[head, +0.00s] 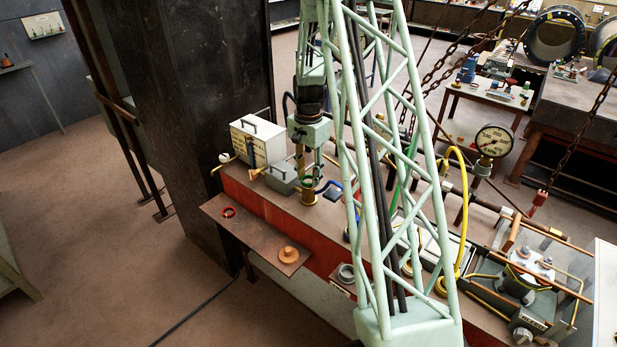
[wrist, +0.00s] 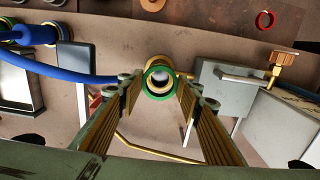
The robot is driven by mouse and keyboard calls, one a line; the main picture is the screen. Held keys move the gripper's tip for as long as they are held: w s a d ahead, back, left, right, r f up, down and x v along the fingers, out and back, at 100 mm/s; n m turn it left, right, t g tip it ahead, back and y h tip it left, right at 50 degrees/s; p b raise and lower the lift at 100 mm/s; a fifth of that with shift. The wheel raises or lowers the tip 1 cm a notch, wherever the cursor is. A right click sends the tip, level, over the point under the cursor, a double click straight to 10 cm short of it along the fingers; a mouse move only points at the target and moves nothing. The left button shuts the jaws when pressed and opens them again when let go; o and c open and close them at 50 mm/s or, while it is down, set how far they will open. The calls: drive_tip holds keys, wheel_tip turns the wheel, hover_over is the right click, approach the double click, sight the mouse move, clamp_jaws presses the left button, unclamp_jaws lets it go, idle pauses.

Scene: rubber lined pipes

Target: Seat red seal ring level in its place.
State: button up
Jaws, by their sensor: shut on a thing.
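The red seal ring (head: 228,212) lies flat on the brown side shelf, apart from my gripper. It also shows at the top right of the wrist view (wrist: 265,20). My gripper (head: 308,180) points down over the bench at a short brass fitting (head: 308,196). In the wrist view, my fingertips (wrist: 158,85) stand on either side of a green ring (wrist: 147,73) and are shut on it. The ring is at the mouth of the brass fitting; whether it rests on it or is just above, I cannot tell.
An orange stepped part (head: 288,254) sits on the brown shelf (head: 255,238). A grey box with a handle (wrist: 225,85) stands close right of my gripper in the wrist view, and a blue hose (wrist: 85,78) lies left. A white cabinet (head: 257,141) stands behind.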

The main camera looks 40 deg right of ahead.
drive_tip(key=shift+f+b, duration=0.7)
drive_tip(key=shift+f, duration=0.35)
idle(0.8)
drive_tip(key=o, duration=0.8)
drive_tip(key=shift+r, duration=0.1)
wheel_tip(320, 180, up, 12)
idle(0.5)
idle(1.1)
